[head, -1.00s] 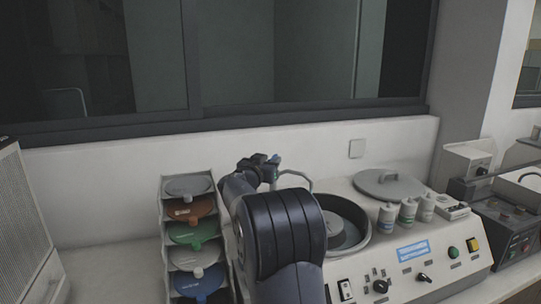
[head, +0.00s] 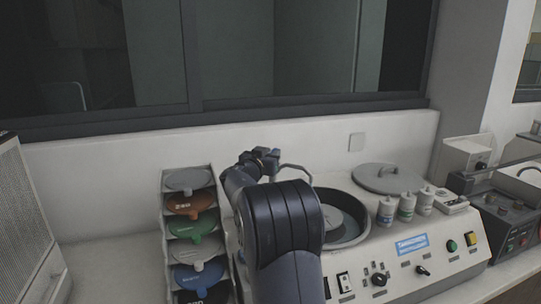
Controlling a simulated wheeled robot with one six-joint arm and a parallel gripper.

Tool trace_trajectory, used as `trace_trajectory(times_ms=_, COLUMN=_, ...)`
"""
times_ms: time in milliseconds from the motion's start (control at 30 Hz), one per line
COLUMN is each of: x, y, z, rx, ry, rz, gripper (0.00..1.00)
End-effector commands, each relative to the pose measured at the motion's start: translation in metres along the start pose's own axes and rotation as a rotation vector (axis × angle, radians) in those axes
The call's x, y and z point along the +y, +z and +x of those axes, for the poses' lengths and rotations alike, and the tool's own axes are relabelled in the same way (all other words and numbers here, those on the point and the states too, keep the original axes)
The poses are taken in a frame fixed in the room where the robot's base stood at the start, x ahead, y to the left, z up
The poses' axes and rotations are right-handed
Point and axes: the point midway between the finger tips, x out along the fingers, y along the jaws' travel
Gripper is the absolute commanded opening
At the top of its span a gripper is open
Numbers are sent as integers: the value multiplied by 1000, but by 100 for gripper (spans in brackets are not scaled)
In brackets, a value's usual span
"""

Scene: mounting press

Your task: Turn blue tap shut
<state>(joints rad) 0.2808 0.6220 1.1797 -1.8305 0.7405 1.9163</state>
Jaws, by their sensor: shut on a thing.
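My gripper (head: 267,158) is at the back of the polishing machine, at the near end of a thin curved grey water pipe (head: 297,168). It is shut on the blue tap (head: 276,153), of which only a small blue bit shows beside the jaws. The rest of the tap is hidden by the gripper, so I cannot tell how far its handle is turned. My dark arm covers the left part of the machine.
The grey machine has a round bowl (head: 347,228), a grey lid (head: 389,178) and several white bottles (head: 406,207). A rack of coloured discs (head: 192,228) stands close left of my arm. A wall and window are behind.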

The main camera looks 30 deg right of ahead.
Motion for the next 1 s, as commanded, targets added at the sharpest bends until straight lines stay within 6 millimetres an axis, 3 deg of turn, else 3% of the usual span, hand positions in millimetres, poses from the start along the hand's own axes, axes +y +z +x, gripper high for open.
trace_trajectory(times_ms=367, x=-4, y=6, z=0, rx=3, ry=116, rz=4, gripper=0)
trace_trajectory(times_ms=1000, x=-10, y=-4, z=3, rx=-2, ry=576, rz=-1, gripper=0)
